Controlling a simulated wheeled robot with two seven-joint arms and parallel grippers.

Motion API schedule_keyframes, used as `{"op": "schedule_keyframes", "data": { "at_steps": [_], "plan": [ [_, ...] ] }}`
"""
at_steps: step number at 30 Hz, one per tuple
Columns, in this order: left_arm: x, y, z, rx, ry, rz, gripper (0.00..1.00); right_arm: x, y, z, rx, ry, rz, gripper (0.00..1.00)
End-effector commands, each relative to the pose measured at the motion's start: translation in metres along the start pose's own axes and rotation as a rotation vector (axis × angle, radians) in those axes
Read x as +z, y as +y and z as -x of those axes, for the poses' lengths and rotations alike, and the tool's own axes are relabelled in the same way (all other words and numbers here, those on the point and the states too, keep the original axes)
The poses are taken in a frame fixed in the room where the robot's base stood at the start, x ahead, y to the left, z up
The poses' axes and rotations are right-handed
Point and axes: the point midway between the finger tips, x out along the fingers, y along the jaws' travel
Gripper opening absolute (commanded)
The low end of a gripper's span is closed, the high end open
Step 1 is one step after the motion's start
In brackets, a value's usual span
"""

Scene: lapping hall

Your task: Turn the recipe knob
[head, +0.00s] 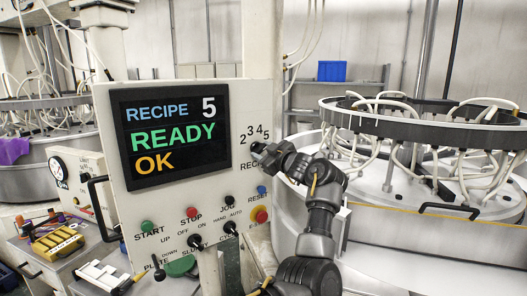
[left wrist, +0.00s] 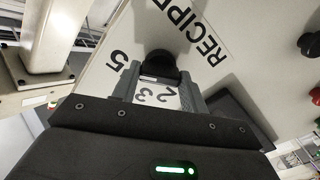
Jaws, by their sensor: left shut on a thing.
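The recipe knob (left wrist: 160,64) is black and sits between the fingers of my left gripper (left wrist: 158,82) in the left wrist view. The digits 2, 3 and 5 and the word RECIPE show around it. In the head view my left gripper (head: 266,154) is at the right side of the white control panel (head: 262,95), shut on the knob, which is mostly hidden there. The digits 2 to 5 show just above it. The panel's screen (head: 170,132) reads RECIPE 5, READY, OK. My right gripper is not in view.
Below the knob are a blue reset button (head: 261,190), a red button on yellow (head: 261,215), a red stop button (head: 191,212), a green start button (head: 147,227) and several toggles. A round lapping machine (head: 430,245) stands right. A bench with a yellow block (head: 57,242) is left.

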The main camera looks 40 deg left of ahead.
Motion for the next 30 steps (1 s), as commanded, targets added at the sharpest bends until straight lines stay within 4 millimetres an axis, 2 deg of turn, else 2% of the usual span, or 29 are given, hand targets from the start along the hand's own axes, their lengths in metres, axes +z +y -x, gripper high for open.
{"op": "schedule_keyframes", "data": {
  "at_steps": [13, 14, 18, 26, 30],
  "plan": [
    [0.0005, -0.0001, 0.0001, 0.000, -0.001, -0.015, 0.21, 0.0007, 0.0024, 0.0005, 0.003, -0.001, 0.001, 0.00],
    [0.0004, -0.0001, 0.0001, 0.000, -0.001, -0.014, 0.45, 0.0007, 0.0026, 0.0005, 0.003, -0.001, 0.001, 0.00],
    [0.0003, -0.0001, 0.0000, 0.000, 0.000, -0.014, 0.63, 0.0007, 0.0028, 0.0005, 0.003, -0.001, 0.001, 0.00],
    [0.0001, 0.0000, 0.0001, 0.000, 0.000, -0.012, 0.65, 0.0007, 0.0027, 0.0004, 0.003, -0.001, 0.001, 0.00],
    [0.0023, -0.0007, 0.0077, 0.001, 0.000, -0.010, 0.65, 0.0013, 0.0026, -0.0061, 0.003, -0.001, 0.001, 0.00]
  ]
}}
